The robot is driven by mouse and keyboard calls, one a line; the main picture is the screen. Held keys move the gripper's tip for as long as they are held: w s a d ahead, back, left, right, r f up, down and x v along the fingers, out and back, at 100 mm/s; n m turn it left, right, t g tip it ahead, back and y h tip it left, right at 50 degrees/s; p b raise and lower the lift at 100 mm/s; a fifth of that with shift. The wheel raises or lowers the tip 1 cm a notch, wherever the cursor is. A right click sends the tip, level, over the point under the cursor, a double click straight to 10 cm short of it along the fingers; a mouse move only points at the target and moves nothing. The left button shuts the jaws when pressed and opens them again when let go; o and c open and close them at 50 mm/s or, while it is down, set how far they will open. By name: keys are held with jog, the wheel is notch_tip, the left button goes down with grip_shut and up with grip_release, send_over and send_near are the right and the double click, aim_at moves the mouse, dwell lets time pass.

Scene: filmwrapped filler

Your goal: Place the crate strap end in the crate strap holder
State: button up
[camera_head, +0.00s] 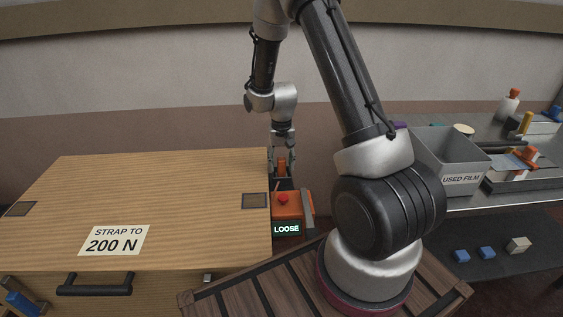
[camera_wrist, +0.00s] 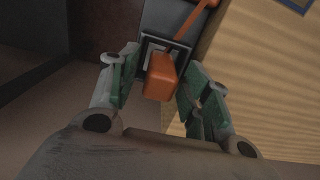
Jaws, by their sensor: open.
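The orange strap end (camera_wrist: 160,80) is a small block between the two fingers of my gripper (camera_wrist: 156,76) in the wrist view. The fingers stand apart, with a visible gap on each side of the block. The block overlaps the pale square frame of the dark holder (camera_wrist: 150,43); how deep it sits there I cannot tell. An orange strap (camera_wrist: 197,20) runs up from beside the frame. In the head view my gripper (camera_head: 282,160) points down over the strap end (camera_head: 281,168), at the right edge of the wooden crate (camera_head: 150,185).
An orange tensioner (camera_head: 292,205) with a red button and a display reading LOOSE stands just in front of my gripper. A label reading STRAP TO 200 N (camera_head: 115,240) lies on the crate. A grey USED FILM bin (camera_head: 460,181) stands on the right bench, with blue blocks (camera_head: 487,253) below.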

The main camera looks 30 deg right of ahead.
jog(key=s+r+n+t, duration=0.1)
jog(key=s+r, duration=0.2)
jog(key=r, duration=0.9)
jog(key=s+r, duration=0.4)
jog(key=r, duration=0.8)
jog(key=s+r+n+t, duration=0.1)
jog(key=s+r, duration=0.3)
jog(key=s, duration=0.6)
jog(key=s+r+n+t, duration=0.2)
jog(key=s+r, duration=0.3)
jog(key=s, duration=0.5)
jog(key=shift+s+n, duration=0.3)
jog(key=shift+a, duration=0.1)
